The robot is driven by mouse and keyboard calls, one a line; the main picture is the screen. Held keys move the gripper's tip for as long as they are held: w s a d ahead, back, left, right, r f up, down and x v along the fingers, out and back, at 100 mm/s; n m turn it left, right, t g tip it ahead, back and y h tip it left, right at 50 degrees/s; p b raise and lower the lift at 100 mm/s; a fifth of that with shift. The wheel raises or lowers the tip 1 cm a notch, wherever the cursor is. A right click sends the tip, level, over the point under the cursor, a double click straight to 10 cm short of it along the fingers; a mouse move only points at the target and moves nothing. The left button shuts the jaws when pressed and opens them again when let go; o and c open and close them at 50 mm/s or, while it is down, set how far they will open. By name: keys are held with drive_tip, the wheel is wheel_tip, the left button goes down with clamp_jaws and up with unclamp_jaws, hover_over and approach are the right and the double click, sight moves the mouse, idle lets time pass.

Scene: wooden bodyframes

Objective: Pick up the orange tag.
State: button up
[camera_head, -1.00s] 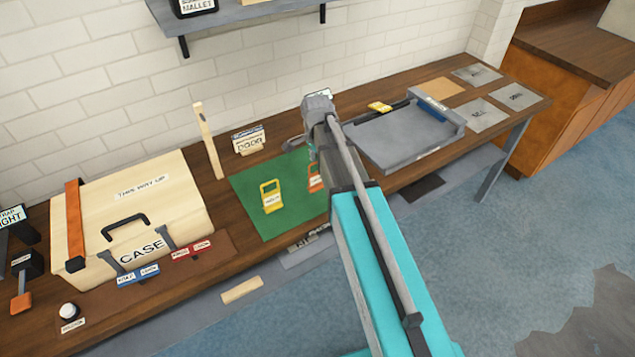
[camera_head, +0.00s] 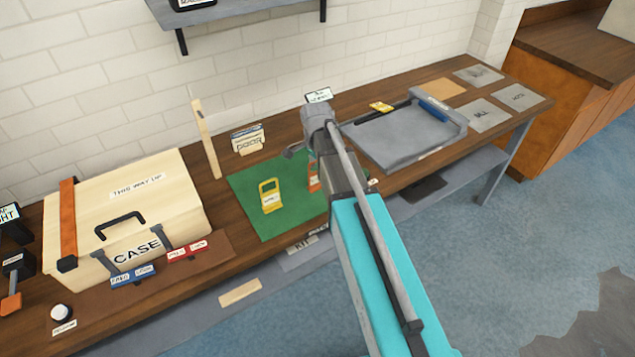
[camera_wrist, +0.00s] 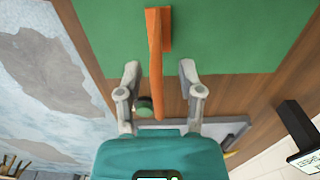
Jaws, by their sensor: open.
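The orange tag (camera_head: 313,175) is at the right side of the green mat (camera_head: 245,184), partly hidden behind my arm in the head view. In the wrist view the orange tag (camera_wrist: 155,45) shows as a long narrow orange shape over the green mat (camera_wrist: 105,30). My gripper (camera_wrist: 159,67) is open, with one finger on each side of the tag in that picture. I cannot tell whether the fingers are level with it or above it. In the head view my gripper (camera_head: 297,150) is mostly hidden by my own arm.
A yellow tag (camera_head: 270,197) is left on the mat. A small sign (camera_head: 247,139) and an upright wooden strip (camera_head: 206,138) are behind the mat.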

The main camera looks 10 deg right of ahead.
sight(314, 185)
drive_tip(key=shift+f+b, duration=0.85)
drive_tip(key=shift+f, duration=0.25)
drive_tip(key=shift+c, duration=0.2)
clamp_jaws()
